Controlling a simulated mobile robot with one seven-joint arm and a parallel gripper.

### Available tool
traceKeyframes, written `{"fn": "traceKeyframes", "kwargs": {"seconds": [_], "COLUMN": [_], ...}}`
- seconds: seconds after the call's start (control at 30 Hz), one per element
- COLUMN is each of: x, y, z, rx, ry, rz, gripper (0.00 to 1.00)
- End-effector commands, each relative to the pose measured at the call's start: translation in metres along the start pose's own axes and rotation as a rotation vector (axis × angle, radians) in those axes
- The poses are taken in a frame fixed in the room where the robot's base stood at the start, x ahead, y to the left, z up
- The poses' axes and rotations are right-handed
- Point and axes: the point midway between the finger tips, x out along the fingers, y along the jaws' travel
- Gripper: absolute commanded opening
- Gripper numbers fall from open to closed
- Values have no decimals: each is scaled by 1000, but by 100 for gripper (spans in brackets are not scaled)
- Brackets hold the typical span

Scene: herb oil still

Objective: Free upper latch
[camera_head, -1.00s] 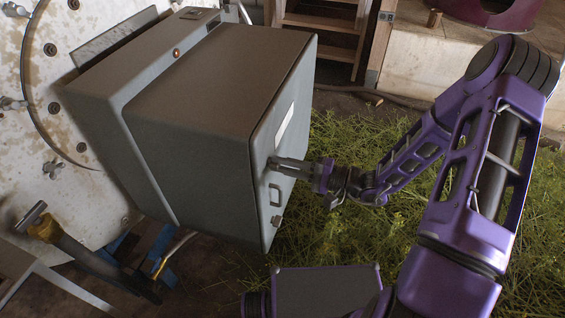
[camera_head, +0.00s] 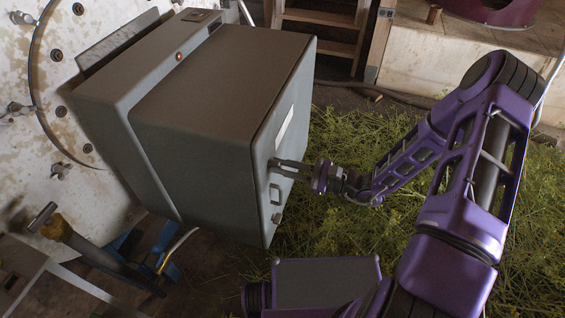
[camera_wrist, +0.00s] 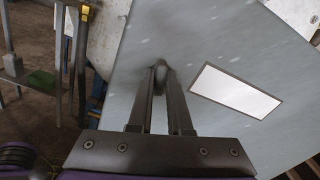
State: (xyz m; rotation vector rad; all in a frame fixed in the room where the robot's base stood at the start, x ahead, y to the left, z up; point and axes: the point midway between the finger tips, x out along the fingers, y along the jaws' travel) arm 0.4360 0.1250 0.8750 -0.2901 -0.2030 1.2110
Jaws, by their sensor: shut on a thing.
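The grey cabinet (camera_head: 200,125) has a front face with a white label (camera_head: 285,127), a handle (camera_head: 275,194) and a small lower latch (camera_head: 277,218). My gripper (camera_head: 278,165) reaches the front face from the right, above the handle. Its fingers are shut on the upper latch, a small dark piece (camera_wrist: 164,56) that shows at the fingertips in the wrist view. The fingers (camera_wrist: 160,72) hide most of the latch, so I cannot tell its exact angle. The white label (camera_wrist: 236,90) lies right of the fingers there.
A pale riveted metal vessel (camera_head: 75,90) stands left of the cabinet. A tool with a yellow-brown collar (camera_head: 58,230) is at lower left, near a blue stand (camera_head: 165,245). Cut green herbs (camera_head: 400,225) cover the floor on the right. Wooden steps (camera_head: 320,22) stand behind.

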Motion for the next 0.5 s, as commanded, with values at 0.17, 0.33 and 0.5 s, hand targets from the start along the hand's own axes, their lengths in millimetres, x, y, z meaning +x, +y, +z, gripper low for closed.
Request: {"fn": "traceKeyframes", "kwargs": {"seconds": [0.17, 0.33, 0.5], "x": [0, 0, 0], "y": [0, 0, 0], "z": [1, 1, 0], "rx": [145, 255, 329], "ry": [0, 0, -1], "rz": [0, -1, -1], "gripper": [0, 0, 0]}}
